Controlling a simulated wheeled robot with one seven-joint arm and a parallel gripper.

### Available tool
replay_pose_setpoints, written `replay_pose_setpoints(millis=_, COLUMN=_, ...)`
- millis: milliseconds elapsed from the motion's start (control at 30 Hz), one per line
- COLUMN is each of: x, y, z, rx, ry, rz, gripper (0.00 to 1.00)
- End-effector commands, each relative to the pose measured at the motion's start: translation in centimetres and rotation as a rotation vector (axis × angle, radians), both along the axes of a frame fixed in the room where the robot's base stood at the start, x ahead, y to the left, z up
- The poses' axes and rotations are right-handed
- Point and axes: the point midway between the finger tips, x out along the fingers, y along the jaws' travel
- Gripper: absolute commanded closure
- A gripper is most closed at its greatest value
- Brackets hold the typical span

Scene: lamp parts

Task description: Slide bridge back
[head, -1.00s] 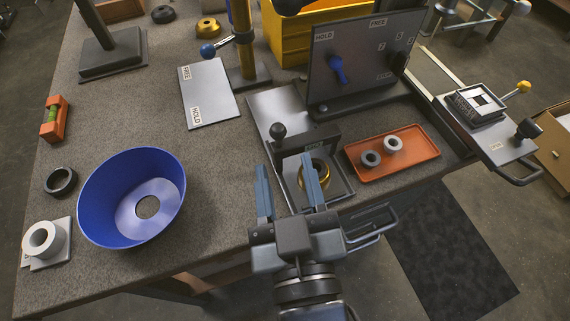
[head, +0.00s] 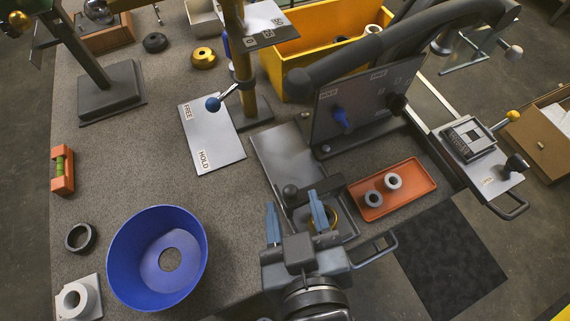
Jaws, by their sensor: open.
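The bridge (head: 329,184) is a dark grey block with a round black knob (head: 290,193). It stands across the front part of a grey metal track plate (head: 283,155). A gold ring (head: 333,213) sits in the front end of the track, partly hidden by my gripper. My gripper (head: 293,207) is open, with one blue finger on each side of the knob as seen from above. I cannot tell whether the fingers touch the knob or how high they are. The track behind the bridge is bare.
An upright panel with levers (head: 360,105) stands behind right of the track. An orange tray (head: 410,192) with two grey rings lies to the right. A blue bowl (head: 130,262) stands front left. A brass post (head: 240,75) stands behind the track, and a FREE/HOLD plate (head: 212,135) lies left.

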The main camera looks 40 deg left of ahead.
Motion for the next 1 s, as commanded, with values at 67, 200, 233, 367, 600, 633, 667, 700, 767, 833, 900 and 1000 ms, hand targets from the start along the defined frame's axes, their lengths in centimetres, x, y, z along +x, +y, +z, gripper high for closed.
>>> replay_pose_setpoints(millis=67, x=0.8, y=1.1, z=-0.4, rx=0.002, ry=-0.001, rz=0.001, gripper=0.48)
replay_pose_setpoints(millis=200, x=2.0, y=2.7, z=-1.2, rx=0.002, ry=-0.001, rz=0.001, gripper=0.48)
replay_pose_setpoints(millis=233, x=2.3, y=3.0, z=-1.3, rx=0.002, ry=-0.001, rz=0.001, gripper=0.48)
replay_pose_setpoints(millis=367, x=3.0, y=4.0, z=-1.9, rx=0.003, ry=-0.001, rz=0.001, gripper=0.48)
replay_pose_setpoints(millis=600, x=3.5, y=4.5, z=-2.3, rx=0.002, ry=-0.001, rz=0.000, gripper=0.48)
replay_pose_setpoints(millis=633, x=3.5, y=4.5, z=-2.3, rx=0.002, ry=-0.001, rz=0.000, gripper=0.48)
replay_pose_setpoints(millis=667, x=3.5, y=4.5, z=-2.3, rx=0.002, ry=-0.001, rz=0.000, gripper=0.48)
replay_pose_setpoints(millis=700, x=3.5, y=4.5, z=-2.3, rx=0.002, ry=-0.001, rz=0.000, gripper=0.48)
replay_pose_setpoints(millis=767, x=3.5, y=4.5, z=-2.3, rx=0.002, ry=-0.001, rz=0.000, gripper=0.48)
replay_pose_setpoints(millis=833, x=3.5, y=4.5, z=-2.3, rx=0.002, ry=-0.001, rz=0.000, gripper=0.54)
replay_pose_setpoints(millis=900, x=3.5, y=4.5, z=-2.3, rx=0.002, ry=-0.001, rz=0.000, gripper=0.61)
replay_pose_setpoints(millis=1000, x=3.5, y=4.5, z=-2.3, rx=0.002, ry=-0.001, rz=0.000, gripper=0.71)
